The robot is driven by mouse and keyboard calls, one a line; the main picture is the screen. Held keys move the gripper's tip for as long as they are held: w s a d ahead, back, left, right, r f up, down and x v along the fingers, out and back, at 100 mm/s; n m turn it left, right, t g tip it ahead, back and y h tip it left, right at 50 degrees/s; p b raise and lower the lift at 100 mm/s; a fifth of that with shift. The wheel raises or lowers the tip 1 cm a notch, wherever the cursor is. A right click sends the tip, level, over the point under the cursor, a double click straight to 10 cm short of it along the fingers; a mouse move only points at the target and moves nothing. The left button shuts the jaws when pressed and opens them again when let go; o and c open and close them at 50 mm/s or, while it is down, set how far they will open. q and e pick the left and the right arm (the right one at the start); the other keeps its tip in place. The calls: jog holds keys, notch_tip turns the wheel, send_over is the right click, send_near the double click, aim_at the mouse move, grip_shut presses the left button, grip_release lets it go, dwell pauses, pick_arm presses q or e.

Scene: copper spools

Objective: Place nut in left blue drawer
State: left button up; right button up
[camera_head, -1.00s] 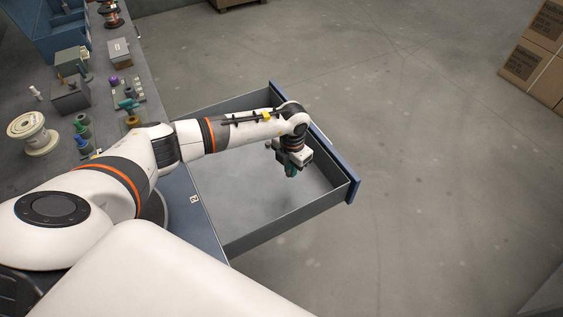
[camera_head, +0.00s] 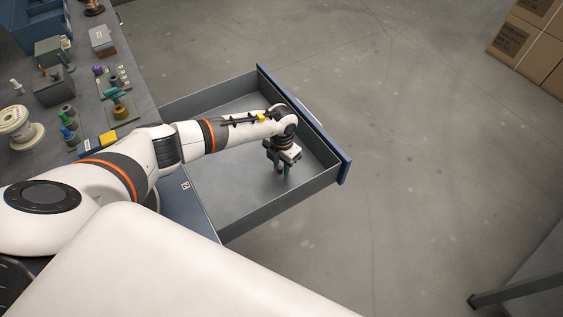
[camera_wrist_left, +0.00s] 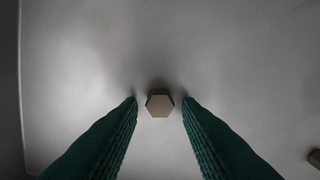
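The open drawer (camera_head: 240,193) has grey walls and floor and a blue front, and is pulled out from the blue bench. My left gripper (camera_head: 282,172) is inside the drawer area, pointing down near its floor. In the left wrist view its green fingers (camera_wrist_left: 160,101) are open, with a gap on each side of a hexagonal tan nut (camera_wrist_left: 160,103). The nut appears to lie on the drawer floor between the fingertips, touching neither. In the head view the nut is too small or hidden to see. My right gripper is not in view.
A second brown object (camera_wrist_left: 314,157) is cut off at the wrist view's right edge. The drawer walls surround the gripper. The bench at left holds a spool (camera_head: 18,127), boxes and small parts. Cardboard boxes (camera_head: 530,38) stand at the far right.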

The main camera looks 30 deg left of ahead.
aim_at(281, 166)
pick_arm(q)
jog(key=shift+o, duration=0.3)
jog(key=shift+r, duration=0.45)
notch_tip(281, 166, up, 12)
jog(key=shift+f, duration=0.2)
jog(key=shift+f, duration=0.1)
